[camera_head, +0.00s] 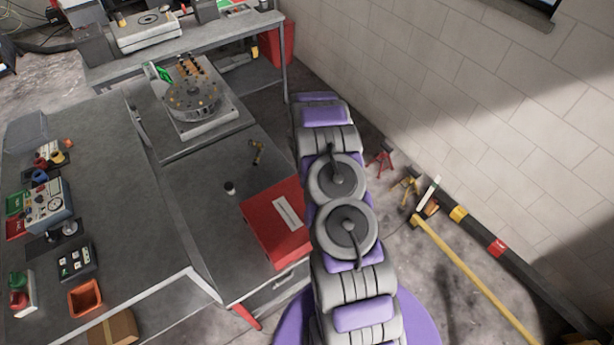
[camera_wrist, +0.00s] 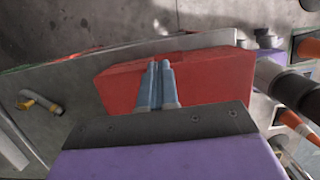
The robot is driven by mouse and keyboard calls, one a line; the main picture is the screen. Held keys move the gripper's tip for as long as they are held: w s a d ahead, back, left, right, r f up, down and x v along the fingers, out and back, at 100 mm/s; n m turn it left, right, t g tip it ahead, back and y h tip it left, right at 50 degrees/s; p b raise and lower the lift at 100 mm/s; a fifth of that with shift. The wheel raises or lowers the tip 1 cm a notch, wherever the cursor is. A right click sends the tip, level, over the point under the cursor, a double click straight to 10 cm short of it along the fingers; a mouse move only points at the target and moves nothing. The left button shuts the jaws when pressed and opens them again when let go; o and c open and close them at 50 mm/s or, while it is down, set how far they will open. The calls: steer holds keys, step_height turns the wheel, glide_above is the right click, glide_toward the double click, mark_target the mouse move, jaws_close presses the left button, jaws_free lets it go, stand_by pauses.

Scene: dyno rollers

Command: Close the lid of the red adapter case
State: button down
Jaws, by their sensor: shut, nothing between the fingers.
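The red adapter case (camera_head: 262,232) sits on the grey bench near its right front corner, with a pale label on its top. Its lid looks down, and no open interior shows. My arm hides its right side in the head view. In the wrist view the red case (camera_wrist: 215,82) lies just beyond my gripper (camera_wrist: 160,64). The two fingers are together and empty, overlapping the red surface in the picture. I cannot tell whether they touch it. My gripper cannot be made out in the head view.
A round fixture (camera_head: 193,100) stands farther back. Jack stands (camera_head: 380,160) and a yellow bar (camera_head: 470,270) are on the floor by the wall.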

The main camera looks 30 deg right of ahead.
steer(key=b+x, duration=0.1)
steer(key=x, duration=0.7)
steer(key=shift+d, duration=0.45)
steer(key=shift+w+d, duration=0.1)
steer(key=shift+d, duration=0.1)
